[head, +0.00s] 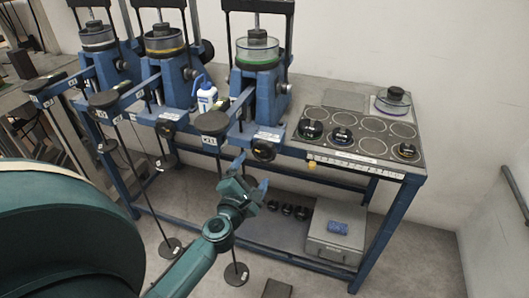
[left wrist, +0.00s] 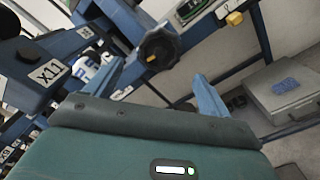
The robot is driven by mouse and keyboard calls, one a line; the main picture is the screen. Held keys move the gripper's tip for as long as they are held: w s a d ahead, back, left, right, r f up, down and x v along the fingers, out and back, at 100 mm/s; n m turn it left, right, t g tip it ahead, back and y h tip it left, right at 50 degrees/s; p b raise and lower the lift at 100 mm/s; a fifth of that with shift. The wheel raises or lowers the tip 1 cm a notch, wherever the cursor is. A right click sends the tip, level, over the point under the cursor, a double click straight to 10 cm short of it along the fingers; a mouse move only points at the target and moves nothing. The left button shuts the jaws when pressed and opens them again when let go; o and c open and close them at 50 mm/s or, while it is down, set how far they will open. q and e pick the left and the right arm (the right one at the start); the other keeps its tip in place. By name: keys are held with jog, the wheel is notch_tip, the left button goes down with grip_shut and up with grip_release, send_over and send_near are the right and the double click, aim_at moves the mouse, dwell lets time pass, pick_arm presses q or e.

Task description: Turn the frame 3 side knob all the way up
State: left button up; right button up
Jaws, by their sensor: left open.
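Three blue lever frames stand in a row on the bench; I take the rightmost one (head: 257,85), with a green-ringed clear dish, as frame 3. Its black round side knob (head: 263,151) sits low on the front edge of the bench. My right gripper is out of view.
A plate with round recesses and black-ringed parts (head: 374,124) lies on the bench's right side. A white bottle (head: 207,95) stands between two frames. Below are a grey case (head: 336,228) and rods with round feet.

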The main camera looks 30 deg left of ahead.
aim_at(263, 153)
pick_arm(q)
jog(key=b+x, duration=0.1)
jog(key=x, duration=0.8)
jog(key=shift+w, duration=0.3)
jog(key=shift+s, duration=0.2)
jog(key=c, duration=0.3)
jog(key=shift+d, duration=0.1)
jog(key=c, duration=0.9)
jog(key=shift+c, duration=0.2)
jog(key=shift+w, duration=0.1)
